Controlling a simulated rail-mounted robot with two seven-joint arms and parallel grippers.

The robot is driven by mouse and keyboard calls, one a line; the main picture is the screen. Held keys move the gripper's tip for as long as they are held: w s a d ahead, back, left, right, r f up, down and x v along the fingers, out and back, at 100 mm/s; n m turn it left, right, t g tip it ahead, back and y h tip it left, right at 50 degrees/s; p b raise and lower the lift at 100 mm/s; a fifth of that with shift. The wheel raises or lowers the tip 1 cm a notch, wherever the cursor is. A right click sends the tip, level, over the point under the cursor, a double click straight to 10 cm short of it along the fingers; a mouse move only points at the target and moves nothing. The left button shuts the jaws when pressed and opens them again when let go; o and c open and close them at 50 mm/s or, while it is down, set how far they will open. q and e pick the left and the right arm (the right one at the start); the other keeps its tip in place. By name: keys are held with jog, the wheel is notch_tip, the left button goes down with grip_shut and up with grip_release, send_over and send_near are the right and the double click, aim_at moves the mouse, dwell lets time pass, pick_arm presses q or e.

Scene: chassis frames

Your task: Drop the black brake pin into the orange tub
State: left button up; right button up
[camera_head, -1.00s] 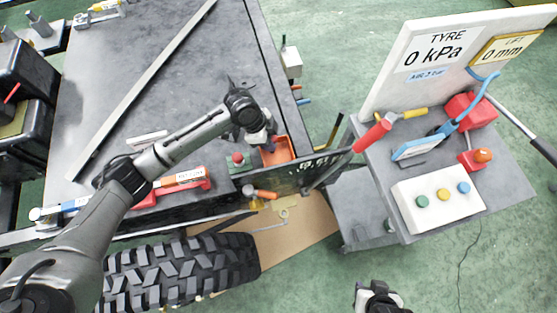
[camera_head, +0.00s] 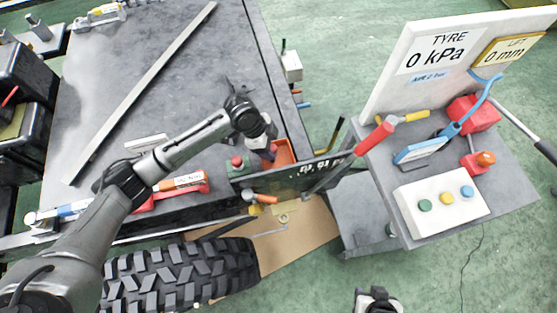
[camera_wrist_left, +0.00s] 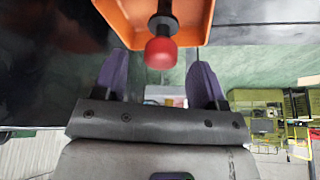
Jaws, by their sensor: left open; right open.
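The orange tub (camera_head: 284,152) stands at the front right corner of the dark bench, and its inside fills the top of the left wrist view (camera_wrist_left: 120,15). The black brake pin (camera_wrist_left: 163,18) has a red knob (camera_wrist_left: 161,53) and shows against the tub in that view. I cannot tell whether it rests in the tub or is in the air just over it. My left gripper (camera_head: 270,148) is at the tub; its purple fingers (camera_wrist_left: 158,85) are apart, either side of the knob and not touching it. My right gripper (camera_head: 378,300) is at the bottom edge, open and away from the bench.
A green box with a red button (camera_head: 237,163) sits just left of the tub. A dark upright panel (camera_head: 290,178) runs along the bench front. A big tyre (camera_head: 180,272) lies below. A grey cart (camera_head: 510,180) with a sign board stands at right.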

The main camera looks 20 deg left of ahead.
pick_arm(q)
jog(key=p+v, duration=0.3)
jog(key=v, duration=1.1)
dwell(0.3)
